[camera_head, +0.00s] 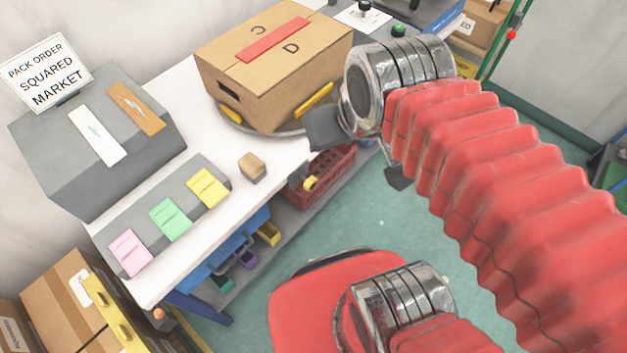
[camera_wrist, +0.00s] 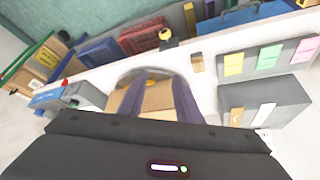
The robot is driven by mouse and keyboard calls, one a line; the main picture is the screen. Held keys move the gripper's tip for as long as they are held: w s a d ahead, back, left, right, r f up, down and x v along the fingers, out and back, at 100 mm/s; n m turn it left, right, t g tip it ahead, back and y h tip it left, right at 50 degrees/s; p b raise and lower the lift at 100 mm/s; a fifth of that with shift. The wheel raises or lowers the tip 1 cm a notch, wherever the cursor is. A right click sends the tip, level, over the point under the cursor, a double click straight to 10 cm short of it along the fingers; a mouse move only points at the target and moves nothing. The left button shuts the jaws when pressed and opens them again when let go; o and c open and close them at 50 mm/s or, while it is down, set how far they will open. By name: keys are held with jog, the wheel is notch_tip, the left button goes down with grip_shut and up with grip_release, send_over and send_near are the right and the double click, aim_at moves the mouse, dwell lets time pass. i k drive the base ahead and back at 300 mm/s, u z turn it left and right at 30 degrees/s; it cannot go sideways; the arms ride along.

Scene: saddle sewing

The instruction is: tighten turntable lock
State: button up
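A cardboard box (camera_head: 275,70) with a red strip on top sits on a round grey turntable (camera_head: 232,123) on the white bench. A small yellow knob-like part (camera_head: 310,183) shows at the bench's front edge by the turntable; it is yellow and black in the wrist view (camera_wrist: 166,38). It may be the turntable lock, but I cannot tell for sure. My gripper (camera_head: 357,158) hangs right of the box, near the bench edge, its dark fingers apart and nothing between them. In the wrist view its fingers (camera_wrist: 155,92) are in front of the box and turntable.
A small wooden block (camera_head: 252,167) lies left of the knob. Pink, green and yellow cards (camera_head: 170,218) stand on a grey rack beside a grey case (camera_head: 95,145). A red crate (camera_head: 322,172) is under the bench edge.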

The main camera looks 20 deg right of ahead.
aim_at(310, 183)
jog(key=k, duration=1.35)
jog(key=u, duration=0.5)
jog(key=i, duration=0.9)
jog(key=u, duration=0.45)
